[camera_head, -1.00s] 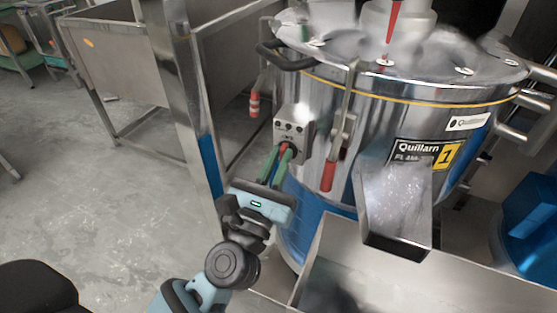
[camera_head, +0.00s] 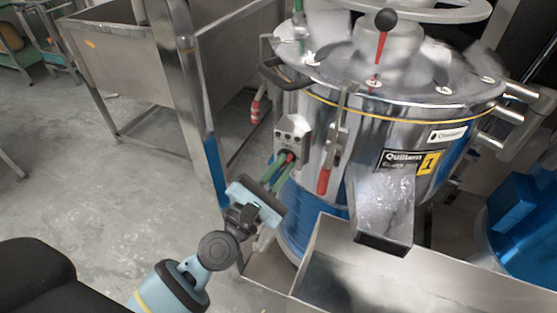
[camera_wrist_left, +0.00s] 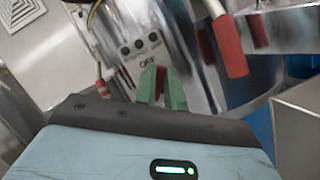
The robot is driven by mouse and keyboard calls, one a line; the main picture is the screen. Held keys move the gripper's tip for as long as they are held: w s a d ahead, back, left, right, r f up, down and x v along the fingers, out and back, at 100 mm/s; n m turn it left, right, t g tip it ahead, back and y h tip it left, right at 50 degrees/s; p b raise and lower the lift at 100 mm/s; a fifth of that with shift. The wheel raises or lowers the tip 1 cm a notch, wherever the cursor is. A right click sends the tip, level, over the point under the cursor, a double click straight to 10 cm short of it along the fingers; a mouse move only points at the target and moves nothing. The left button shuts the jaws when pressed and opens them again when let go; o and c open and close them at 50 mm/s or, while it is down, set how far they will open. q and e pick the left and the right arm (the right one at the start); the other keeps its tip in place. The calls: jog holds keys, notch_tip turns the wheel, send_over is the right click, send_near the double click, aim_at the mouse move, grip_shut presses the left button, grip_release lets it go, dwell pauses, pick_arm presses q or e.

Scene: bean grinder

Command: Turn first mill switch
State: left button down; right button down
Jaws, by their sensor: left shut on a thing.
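The first mill is the shiny steel drum (camera_head: 385,128) with a yellow "1" label. On its left side is a grey switch box (camera_head: 293,128) with several dark round buttons; it shows "OFF" in the left wrist view (camera_wrist_left: 137,48). The red mill switch (camera_head: 291,157) is at the lower part of this box. My left gripper (camera_head: 284,164) has its green fingers on either side of the switch, shut on it. In the left wrist view the red switch (camera_wrist_left: 161,78) shows between the fingertips (camera_wrist_left: 161,88). My right gripper is not in view.
A red-handled lever (camera_head: 324,181) hangs close to the right of the switch box. A steel chute (camera_head: 383,205) and a steel trough (camera_head: 335,245) stand in front of the mill. A steel bin (camera_head: 110,60) stands at the back left. The left floor is clear.

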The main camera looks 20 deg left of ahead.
pick_arm(q)
jog(key=m+g+p, duration=0.1)
jog(key=m, duration=0.1)
jog(key=m+h+p, duration=0.1)
jog(key=m+p, duration=0.1)
jog(key=shift+r+m+g, duration=0.2)
jog(key=shift+m+g, duration=0.2)
jog(key=m+g+p, duration=0.1)
jog(key=m+p, duration=0.2)
jog(key=shift+h, duration=0.3)
jog(key=shift+m+p, duration=0.4)
jog(key=shift+p, duration=0.15)
jog(key=m+p, duration=0.1)
jog(key=m+g+p, duration=0.1)
jog(key=m+p, duration=0.1)
jog(key=shift+d+f+g, duration=0.1)
jog(key=shift+f+g, duration=0.2)
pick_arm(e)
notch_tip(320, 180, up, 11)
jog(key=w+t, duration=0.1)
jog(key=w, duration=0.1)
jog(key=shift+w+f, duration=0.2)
pick_arm(q)
jog(key=shift+f, duration=0.1)
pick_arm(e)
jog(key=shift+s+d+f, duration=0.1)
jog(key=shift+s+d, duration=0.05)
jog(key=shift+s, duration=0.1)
